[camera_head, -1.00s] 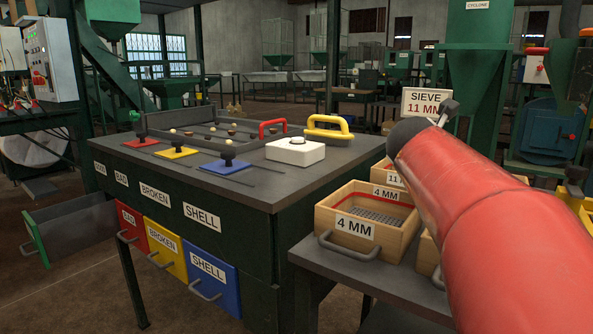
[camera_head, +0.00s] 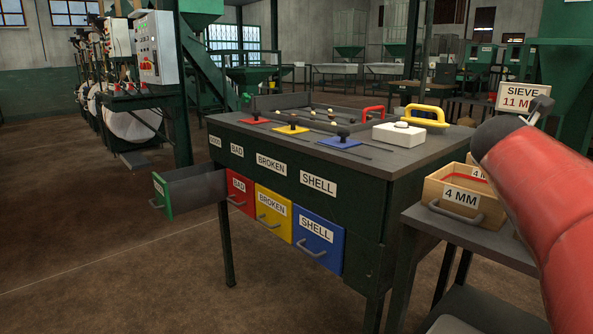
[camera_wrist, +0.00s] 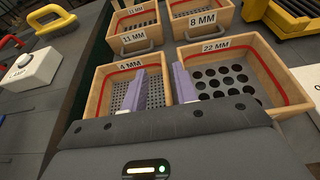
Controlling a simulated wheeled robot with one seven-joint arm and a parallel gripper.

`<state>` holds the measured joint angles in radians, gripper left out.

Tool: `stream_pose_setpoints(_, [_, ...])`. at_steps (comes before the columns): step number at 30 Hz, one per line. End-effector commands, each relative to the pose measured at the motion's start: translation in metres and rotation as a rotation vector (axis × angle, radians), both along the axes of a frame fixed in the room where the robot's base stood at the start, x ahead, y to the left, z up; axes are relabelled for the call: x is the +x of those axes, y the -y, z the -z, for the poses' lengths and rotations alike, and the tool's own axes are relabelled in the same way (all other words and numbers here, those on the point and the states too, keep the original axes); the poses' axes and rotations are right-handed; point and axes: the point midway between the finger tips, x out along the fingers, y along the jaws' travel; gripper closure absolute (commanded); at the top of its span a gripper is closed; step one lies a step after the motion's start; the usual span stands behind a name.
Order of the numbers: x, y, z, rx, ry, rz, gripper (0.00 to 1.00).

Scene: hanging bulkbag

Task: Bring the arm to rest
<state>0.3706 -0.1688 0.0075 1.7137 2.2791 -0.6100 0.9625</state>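My gripper (camera_wrist: 158,72) shows in the wrist view with its two lilac fingers apart and nothing between them. It points over the wooden sieve boxes, with the box marked 4 MM (camera_wrist: 99,105) behind the left finger and the box marked 22 MM (camera_wrist: 262,62) behind the right. I cannot tell its height above them. In the head view my red arm reaches in from the right edge, and my gripper cannot be made out there.
A sorting table (camera_head: 330,158) stands in the middle, its green-fronted drawer (camera_head: 190,188) pulled out at the left. The red, yellow and blue drawers (camera_head: 318,241) look shut. A white lamp box (camera_head: 398,135) and a yellow handle (camera_head: 425,114) are on top. Open floor lies at the front left.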

Motion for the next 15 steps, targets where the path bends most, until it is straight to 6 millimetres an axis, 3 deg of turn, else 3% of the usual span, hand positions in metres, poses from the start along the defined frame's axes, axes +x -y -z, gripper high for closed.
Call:
stream_pose_setpoints(8, [0.003, -0.019, -0.018, -0.218, -0.058, -0.132, 0.71])
stream_pose_setpoints(15, [0.008, -0.056, -0.034, -0.529, -0.153, -0.331, 0.71])
